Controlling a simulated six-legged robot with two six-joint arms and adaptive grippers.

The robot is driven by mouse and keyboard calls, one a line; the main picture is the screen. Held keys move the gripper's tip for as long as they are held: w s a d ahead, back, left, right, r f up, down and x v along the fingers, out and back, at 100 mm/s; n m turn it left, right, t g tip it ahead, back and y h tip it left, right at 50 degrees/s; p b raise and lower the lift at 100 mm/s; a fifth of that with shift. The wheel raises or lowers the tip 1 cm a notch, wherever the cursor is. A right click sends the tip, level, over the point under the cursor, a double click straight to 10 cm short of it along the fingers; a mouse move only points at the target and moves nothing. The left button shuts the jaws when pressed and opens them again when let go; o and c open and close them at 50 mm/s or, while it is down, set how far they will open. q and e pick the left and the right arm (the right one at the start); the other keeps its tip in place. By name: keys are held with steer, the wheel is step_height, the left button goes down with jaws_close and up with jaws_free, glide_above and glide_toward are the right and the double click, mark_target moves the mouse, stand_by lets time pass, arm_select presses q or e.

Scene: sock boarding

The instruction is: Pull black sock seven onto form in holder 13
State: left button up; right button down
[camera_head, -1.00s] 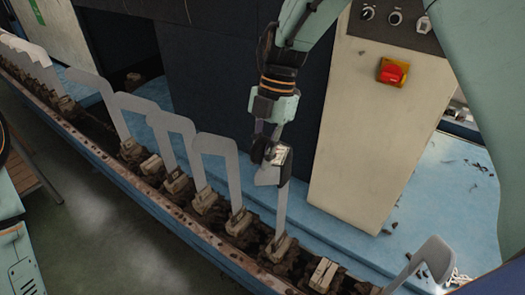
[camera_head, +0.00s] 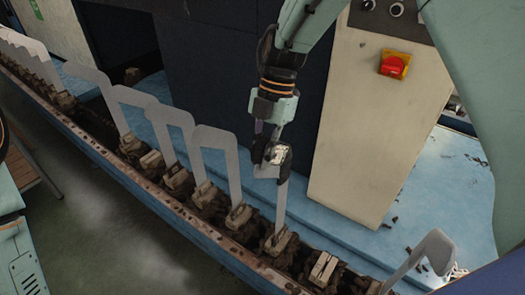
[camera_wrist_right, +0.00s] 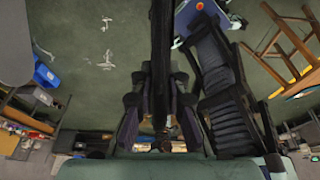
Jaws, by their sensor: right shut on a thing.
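My right gripper (camera_head: 272,156) comes down from the top and is shut at the upper bend of a flat grey form (camera_head: 281,205). This form stands upright in a tan holder (camera_head: 278,243). The fingers cover part of its top, and its grey toe piece shows just left of them. In the right wrist view the dark fingers (camera_wrist_right: 158,105) stand on either side of a dark upright strip, which I cannot identify. I cannot make out a black sock in the head view. Holder numbers are not readable. My left gripper is not in view.
Several bare grey forms (camera_head: 214,135) stand to the left along the blue rail (camera_head: 150,205). An empty holder (camera_head: 323,270) and another form (camera_head: 432,248) are to the right. A pale cabinet with a red switch (camera_head: 394,64) stands behind. A wooden stool (camera_wrist_right: 290,50) shows in the wrist view.

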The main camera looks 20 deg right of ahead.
mark_target(269, 139)
steer(key=shift+f+b, duration=0.85)
steer(key=shift+f, duration=1.4)
steer(key=c, duration=1.3)
jaws_free()
steer(key=v, duration=0.7)
steer(key=shift+w+d+r, duration=0.1)
steer(key=shift+r, duration=0.15)
